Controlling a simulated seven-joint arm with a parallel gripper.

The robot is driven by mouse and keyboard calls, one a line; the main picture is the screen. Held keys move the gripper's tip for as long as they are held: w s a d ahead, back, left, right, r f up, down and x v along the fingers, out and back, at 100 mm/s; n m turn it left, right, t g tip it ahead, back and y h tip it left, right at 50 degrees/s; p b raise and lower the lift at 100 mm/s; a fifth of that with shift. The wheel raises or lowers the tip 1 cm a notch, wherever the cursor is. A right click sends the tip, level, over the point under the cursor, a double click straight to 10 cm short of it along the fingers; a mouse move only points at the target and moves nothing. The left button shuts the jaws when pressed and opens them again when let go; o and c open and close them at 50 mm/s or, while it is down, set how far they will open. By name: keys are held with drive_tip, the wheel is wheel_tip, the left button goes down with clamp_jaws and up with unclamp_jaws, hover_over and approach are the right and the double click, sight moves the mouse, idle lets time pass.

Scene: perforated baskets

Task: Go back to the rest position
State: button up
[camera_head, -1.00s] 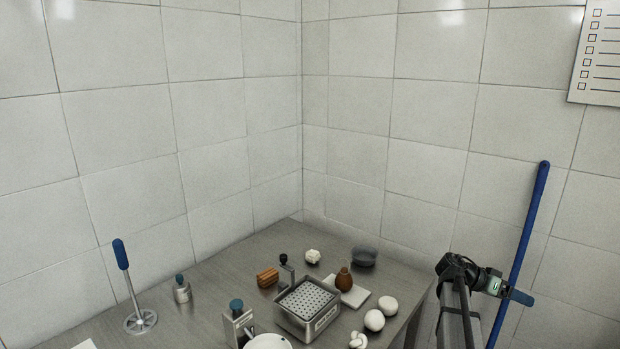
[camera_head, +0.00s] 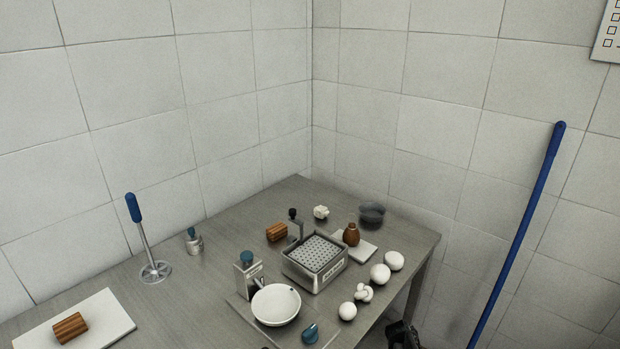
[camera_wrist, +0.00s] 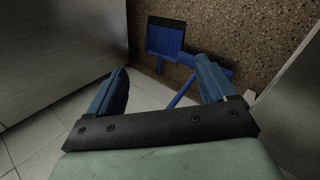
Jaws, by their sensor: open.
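My gripper (camera_wrist: 163,90) shows in the wrist view with its two blue fingers spread apart and nothing between them. It points down past the side of a metal cabinet or table toward the tiled floor. In the head view only a small dark part of my arm shows at the bottom edge, below the table's right edge; the fingers are not seen there. The steel table (camera_head: 215,290) carries a perforated metal basket (camera_head: 316,252), a white bowl (camera_head: 276,305) and several white balls, all apart from my gripper.
A blue pole (camera_head: 520,232) leans against the right wall. A blue object (camera_wrist: 165,40) stands by a speckled wall in the wrist view. A white board (camera_head: 75,322) with a brown striped block (camera_head: 70,328) lies at the table's left. Open floor shows below my gripper.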

drive_tip(key=s+a+f+n+y, duration=0.1)
drive_tip(key=s+a+f, duration=0.3)
drive_tip(key=s+a, duration=0.3)
drive_tip(key=s+a+f+n+g+y, duration=0.1)
drive_tip(key=s+a+f+n+y, duration=0.1)
drive_tip(key=s+a+f, duration=0.2)
drive_tip(key=s+a+f+n+g+y, duration=0.1)
drive_tip(key=s+a+f+n+y, duration=0.1)
drive_tip(key=s+a+f, duration=0.3)
drive_tip(key=s+a, duration=0.4)
drive_tip(key=s, duration=0.2)
drive_tip(key=shift+a, duration=0.4)
